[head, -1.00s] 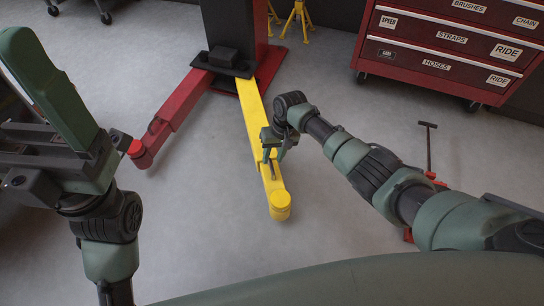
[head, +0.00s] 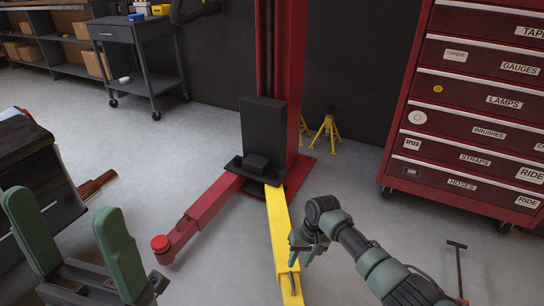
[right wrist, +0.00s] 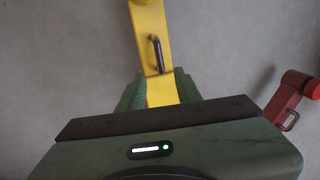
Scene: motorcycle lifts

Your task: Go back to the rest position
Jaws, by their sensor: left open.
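My left gripper (head: 62,208) is at the lower left of the head view, its two green fingers apart with nothing between them. My right gripper (head: 303,248) is in the lower middle of the head view, over the yellow lift arm (head: 278,225). In the right wrist view its fingers (right wrist: 159,82) stand apart on either side of the yellow arm (right wrist: 151,25). A dark handle (right wrist: 156,52) on the yellow arm lies just beyond the fingertips. I cannot tell whether the fingers touch the yellow arm.
The red lift post (head: 300,90) rises behind the yellow arm, with a red lift arm (head: 205,208) to the left. A red tool chest (head: 465,130) stands right, a dark cart (head: 145,60) back left. Yellow jack stands (head: 327,130) are by the wall. Open floor lies between.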

